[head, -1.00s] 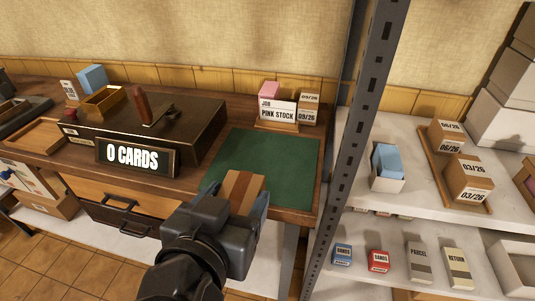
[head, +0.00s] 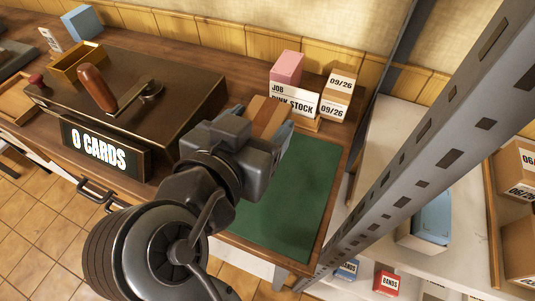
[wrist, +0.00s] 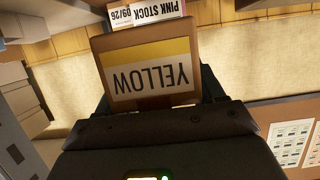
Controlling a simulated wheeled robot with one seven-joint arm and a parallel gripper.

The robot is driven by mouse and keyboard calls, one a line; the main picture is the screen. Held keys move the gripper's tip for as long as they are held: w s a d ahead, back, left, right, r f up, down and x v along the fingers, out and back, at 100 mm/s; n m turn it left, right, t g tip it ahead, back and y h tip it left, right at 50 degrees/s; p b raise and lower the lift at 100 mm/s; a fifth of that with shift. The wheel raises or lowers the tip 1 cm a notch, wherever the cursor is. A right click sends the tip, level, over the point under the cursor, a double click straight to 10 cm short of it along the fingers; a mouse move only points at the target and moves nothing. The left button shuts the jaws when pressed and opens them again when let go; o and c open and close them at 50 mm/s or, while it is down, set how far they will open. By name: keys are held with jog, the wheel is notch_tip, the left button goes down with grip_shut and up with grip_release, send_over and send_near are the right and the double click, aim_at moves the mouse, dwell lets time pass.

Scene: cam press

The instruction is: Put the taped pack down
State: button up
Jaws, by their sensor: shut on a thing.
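In the wrist view the pack (wrist: 147,75) shows a yellow label reading YELLOW, upside down. My gripper (head: 270,130) is shut on it and holds it over the back left part of the green mat (head: 295,205). I cannot tell how high it is above the mat. My gripper's body hides part of the pack and the mat's left side.
The cam press (head: 110,105) is on the left. A grey post (head: 430,150) rises at the right. The mat's front is clear.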

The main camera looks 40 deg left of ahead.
notch_tip(320, 180, down, 9)
jog(key=shift+f, duration=0.1)
dwell(0.4)
jog(key=shift+f, duration=0.15)
jog(key=o, duration=1.3)
jog(key=shift+r, duration=0.2)
jog(key=b+v, duration=0.1)
jog(key=v, duration=1.1)
jog(key=shift+s, duration=0.1)
